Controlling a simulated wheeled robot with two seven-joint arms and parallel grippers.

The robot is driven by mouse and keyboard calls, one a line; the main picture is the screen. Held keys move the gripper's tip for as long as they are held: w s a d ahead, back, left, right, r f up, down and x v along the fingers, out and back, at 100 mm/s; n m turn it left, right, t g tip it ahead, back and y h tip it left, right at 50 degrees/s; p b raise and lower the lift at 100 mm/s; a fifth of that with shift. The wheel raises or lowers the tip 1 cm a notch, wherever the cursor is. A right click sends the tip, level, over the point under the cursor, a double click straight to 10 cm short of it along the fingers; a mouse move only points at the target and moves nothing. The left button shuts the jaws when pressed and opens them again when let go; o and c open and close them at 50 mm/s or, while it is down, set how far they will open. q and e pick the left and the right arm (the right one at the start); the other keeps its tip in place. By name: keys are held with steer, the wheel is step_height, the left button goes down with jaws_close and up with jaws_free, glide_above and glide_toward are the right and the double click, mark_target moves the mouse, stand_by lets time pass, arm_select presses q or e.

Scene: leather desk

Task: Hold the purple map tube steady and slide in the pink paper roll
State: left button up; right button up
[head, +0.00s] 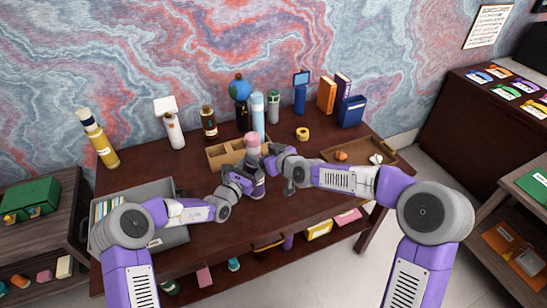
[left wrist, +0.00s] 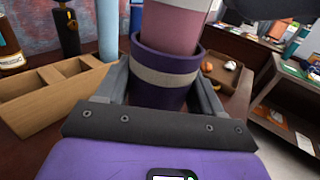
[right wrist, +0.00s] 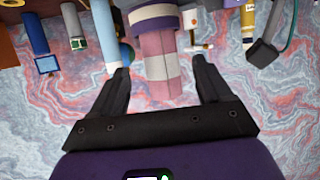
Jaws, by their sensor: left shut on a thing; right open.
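The purple map tube (left wrist: 160,95), with a pale band, stands upright between the fingers of my left gripper (left wrist: 163,98), which is shut on it. The pink paper roll (head: 252,141), with pale bands, stands in the tube's open top, its lower end hidden inside. The roll's upper part sticks out above the rim, as the left wrist view (left wrist: 172,28) also shows. My right gripper (right wrist: 163,85) is open. In the right wrist view, which is upside down, the roll (right wrist: 161,55) shows between its spread fingers, with a gap on each side.
A wooden divided box (head: 222,153) sits just behind the tube. A tall light-blue cylinder (head: 258,115) and several bottles stand along the back. A yellow tape roll (head: 302,133) lies to the right. A wooden tray (head: 385,150) is at the right and a grey bin (head: 165,240) at the left.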

steer(key=v, duration=0.6)
steer(key=shift+s, duration=0.15)
steer(key=s+f+m+g, duration=0.2)
steer(key=s+f, duration=0.2)
steer(key=f, duration=0.4)
steer(key=s+f+m+g+h, duration=0.15)
steer(key=s+f, duration=0.25)
steer(key=f, duration=0.4)
steer(key=s+f+m+g, duration=0.2)
steer(key=s+f, duration=0.2)
steer(key=f, duration=0.4)
steer(key=s+d+f+m+g+h, duration=0.1)
steer(key=s+f+m+g, duration=0.1)
steer(key=s+f, duration=0.4)
steer(key=s+d+f+m+g, duration=0.2)
steer(key=s+f, duration=0.5)
steer(key=s, duration=0.6)
steer(key=shift+d+g+h, duration=0.3)
steer(key=shift+g+h, duration=0.05)
steer(key=shift+g, duration=0.4)
arm_select(q)
steer(key=o, duration=1.1)
steer(key=shift+o, duration=0.2)
